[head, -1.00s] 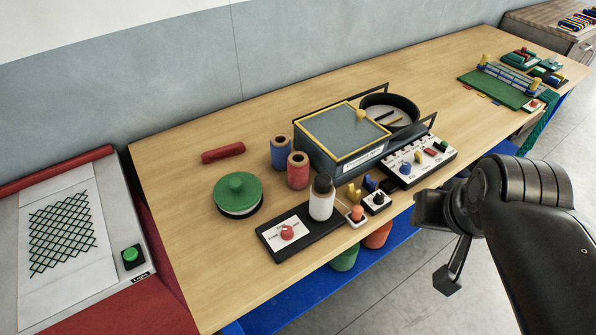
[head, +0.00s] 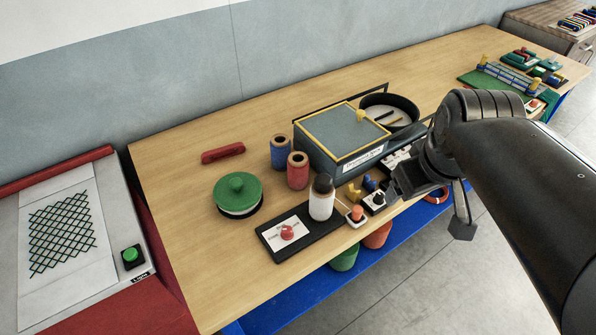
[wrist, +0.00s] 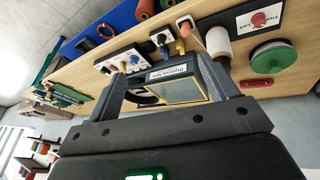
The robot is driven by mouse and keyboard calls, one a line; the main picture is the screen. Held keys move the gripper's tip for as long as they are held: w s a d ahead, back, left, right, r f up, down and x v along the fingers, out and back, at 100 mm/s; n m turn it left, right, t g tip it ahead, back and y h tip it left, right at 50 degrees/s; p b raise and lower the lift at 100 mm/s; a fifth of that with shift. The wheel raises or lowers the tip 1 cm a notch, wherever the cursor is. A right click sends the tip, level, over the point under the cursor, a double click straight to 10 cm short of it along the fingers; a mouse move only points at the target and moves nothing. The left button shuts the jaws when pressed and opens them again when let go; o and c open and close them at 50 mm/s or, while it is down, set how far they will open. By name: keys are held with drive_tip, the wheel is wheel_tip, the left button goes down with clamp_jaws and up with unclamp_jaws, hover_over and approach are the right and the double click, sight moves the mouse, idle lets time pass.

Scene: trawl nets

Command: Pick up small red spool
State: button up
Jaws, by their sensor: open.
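A small red spool (head: 298,171) stands upright on the wooden table, just in front of a blue spool (head: 281,152) and left of the grey box. In the wrist view I cannot make it out clearly; a gripper finger covers much of that area. My gripper (head: 393,187) is at the table's front edge, right of the red spool and well apart from it, beside the small switch blocks. In the wrist view my gripper (wrist: 162,68) is open, with nothing held between its fingers; the box shows beyond them.
A grey box with a yellow-edged lid (head: 345,135) stands right of the spools. A green round lid (head: 238,192) and a red bar (head: 223,153) lie left.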

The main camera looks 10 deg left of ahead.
drive_tip(key=w+a+n+g, duration=0.1)
drive_tip(key=w+a+n, duration=0.4)
drive_tip(key=w+n, duration=0.2)
drive_tip(key=n+g, duration=0.4)
drive_tip(key=n, duration=1.6)
hover_over(295, 155)
drive_tip(key=s, duration=0.2)
wheel_tip(295, 155, down, 10)
drive_tip(key=f, duration=0.5)
drive_tip(key=shift+d+f, duration=0.25)
drive_tip(key=shift+f, duration=0.05)
drive_tip(key=shift+w+d+f, duration=0.15)
drive_tip(key=shift+w+f, duration=0.05)
drive_tip(key=shift+f, duration=1.15)
drive_tip(key=shift+w+d+f, duration=0.15)
drive_tip(key=shift+f, duration=1.15)
drive_tip(key=shift+c, duration=0.6)
drive_tip(key=c, duration=1)
